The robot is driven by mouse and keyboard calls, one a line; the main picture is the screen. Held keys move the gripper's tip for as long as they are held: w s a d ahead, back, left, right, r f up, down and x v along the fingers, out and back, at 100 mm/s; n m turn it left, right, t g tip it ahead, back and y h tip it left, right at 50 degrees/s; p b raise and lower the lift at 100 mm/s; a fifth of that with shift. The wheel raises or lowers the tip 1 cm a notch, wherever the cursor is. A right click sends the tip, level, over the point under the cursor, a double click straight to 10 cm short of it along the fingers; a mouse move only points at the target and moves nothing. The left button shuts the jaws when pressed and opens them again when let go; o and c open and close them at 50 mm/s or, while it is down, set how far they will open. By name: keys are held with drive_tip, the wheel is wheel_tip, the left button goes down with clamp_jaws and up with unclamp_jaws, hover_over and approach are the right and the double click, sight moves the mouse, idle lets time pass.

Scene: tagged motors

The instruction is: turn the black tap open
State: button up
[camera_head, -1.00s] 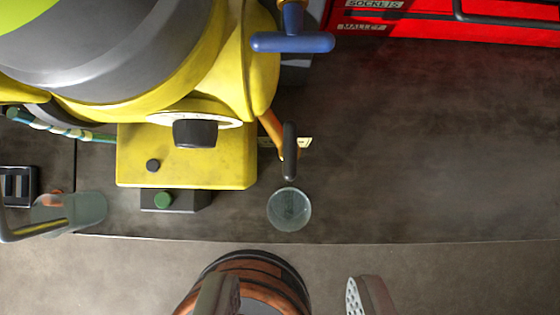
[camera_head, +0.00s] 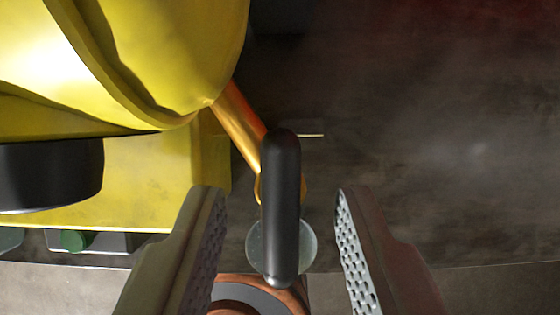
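The black tap (camera_head: 281,205) is a rounded black bar on a copper pipe (camera_head: 240,125) that comes out of the yellow machine (camera_head: 150,60). In the picture the bar points up and down, toward me. My gripper (camera_head: 280,205) is open, with one finger to the left and one to the right of the bar's lower part. Gaps show on both sides, so neither finger appears to touch the tap. The tap hides part of the pipe's end.
A clear round glass (camera_head: 308,248) is below the tap, partly hidden by it. A copper-coloured barrel (camera_head: 262,292) shows at the bottom. A black knob (camera_head: 50,172) and a green button (camera_head: 75,240) are on the left. The dark bench top (camera_head: 440,150) on the right is clear.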

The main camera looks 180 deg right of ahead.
drive_tip(key=shift+w+f, duration=0.15)
drive_tip(key=shift+f, duration=0.25)
clamp_jaws()
drive_tip(key=shift+m, duration=0.3)
drive_tip(key=shift+m+h, duration=0.3)
drive_tip(key=shift+m, duration=0.1)
unclamp_jaws()
drive_tip(key=shift+r, duration=0.15)
